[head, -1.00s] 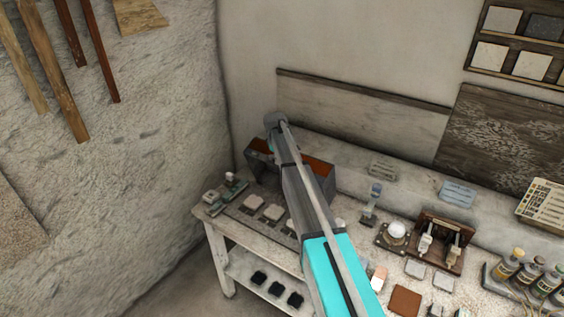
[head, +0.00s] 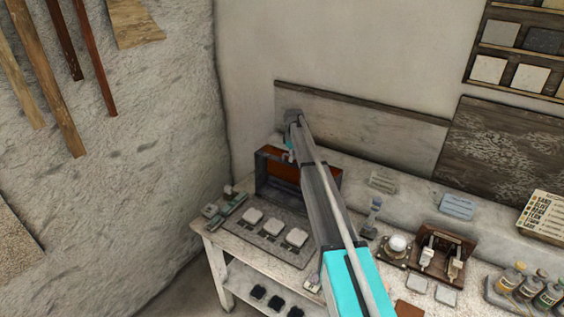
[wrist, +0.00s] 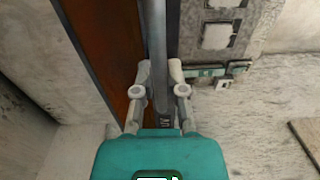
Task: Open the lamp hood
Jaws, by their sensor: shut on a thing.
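The lamp hood (head: 272,170) is a dark-edged box with an orange-brown inside. It stands raised at the back of a grey base plate (head: 240,234) that bears several white square pieces (head: 275,227). In the wrist view, the hood's orange-brown inner face (wrist: 108,55) is on the left, beside a long grey bar (wrist: 157,35). My gripper (wrist: 160,92) is shut on this bar, one finger on each side. In the head view my arm hides the hood's right part and most of the gripper.
The bench (head: 215,262) stands against the wall. Small tools (head: 224,207) lie left of the base plate. A small stand (head: 371,220), a round white item (head: 398,243), a wooden holder (head: 443,246) and bottles (head: 530,287) stand to the right. Dark pads (head: 276,301) lie on the lower shelf.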

